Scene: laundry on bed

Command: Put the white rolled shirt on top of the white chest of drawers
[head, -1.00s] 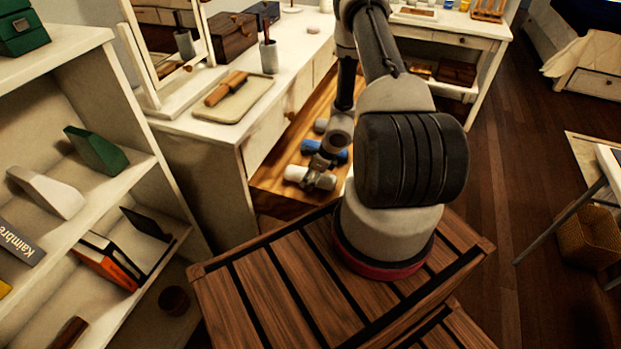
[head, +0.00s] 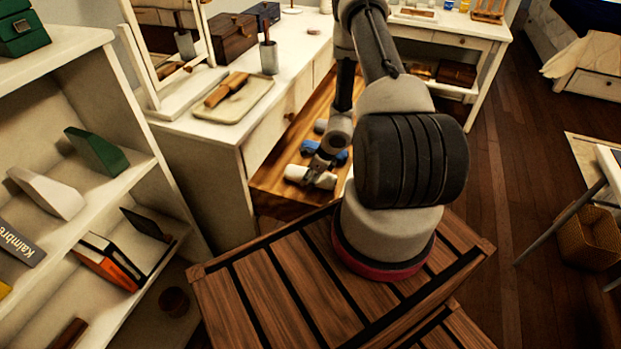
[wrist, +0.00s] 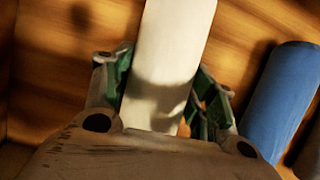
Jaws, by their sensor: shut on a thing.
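The white rolled shirt (head: 318,179) lies in the open wooden drawer (head: 272,181) of the white chest of drawers. In the wrist view the white roll (wrist: 172,50) runs up between the two green-lined fingers. My gripper (wrist: 163,98) is shut around the roll, with a finger on each side. In the head view my gripper (head: 316,170) reaches down into the drawer onto the shirt. The white chest of drawers (head: 190,129) has a white top holding a mirror and several objects.
A blue roll (wrist: 279,100) lies just right of the white one, and a grey roll (head: 321,126) lies farther back in the drawer. A tray (head: 233,111) with a brush, a dark cup (head: 268,56) and wooden boxes (head: 232,38) occupy the chest top. Some bare top shows between them.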

